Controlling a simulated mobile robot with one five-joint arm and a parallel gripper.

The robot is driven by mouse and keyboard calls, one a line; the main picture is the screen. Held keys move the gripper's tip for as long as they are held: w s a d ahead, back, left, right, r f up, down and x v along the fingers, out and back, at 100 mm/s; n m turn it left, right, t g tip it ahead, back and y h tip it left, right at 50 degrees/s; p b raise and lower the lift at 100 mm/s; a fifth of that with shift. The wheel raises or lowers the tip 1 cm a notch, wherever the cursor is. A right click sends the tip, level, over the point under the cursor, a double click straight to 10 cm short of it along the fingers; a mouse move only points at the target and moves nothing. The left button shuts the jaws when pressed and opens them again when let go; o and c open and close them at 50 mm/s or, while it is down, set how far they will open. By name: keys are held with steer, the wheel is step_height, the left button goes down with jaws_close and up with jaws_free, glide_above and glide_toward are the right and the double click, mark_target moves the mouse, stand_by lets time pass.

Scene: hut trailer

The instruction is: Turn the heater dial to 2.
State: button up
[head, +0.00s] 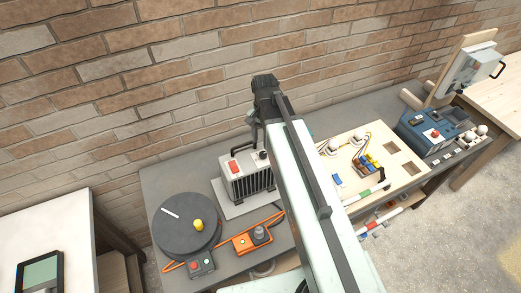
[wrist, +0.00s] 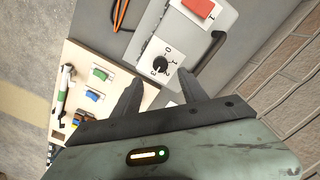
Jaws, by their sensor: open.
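The heater is a light grey ribbed box (head: 246,184) on the grey bench in the head view, partly hidden behind my arm. It has a red switch (head: 234,167) and a dark dial (head: 262,154) on top. In the wrist view the black dial (wrist: 160,64) sits on a white plate marked 0 to 3. Its pointer is too small to read surely. My gripper (wrist: 159,77) is open and empty, its fingers spread to either side below the dial in the picture. I see no contact with the dial.
A dark turntable (head: 187,230) with a yellow knob stands left of the heater. An orange box (head: 252,239) with a cable lies in front. A wooden board (head: 375,160) with coloured connectors and a blue device (head: 430,130) are to the right. A brick wall (head: 150,70) stands behind.

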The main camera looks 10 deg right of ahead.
mark_target(263, 154)
step_height(263, 154, down, 8)
steer(key=b, duration=0.6)
steer(key=shift+r+b, duration=0.25)
steer(key=shift+b, duration=0.15)
steer(key=shift+r, duration=0.1)
steer(key=shift+c, duration=0.3)
steer(key=c, duration=1)
steer(key=shift+a, duration=0.5)
jaws_close()
steer(key=shift+s+d, duration=0.1)
steer(key=shift+d, duration=0.25)
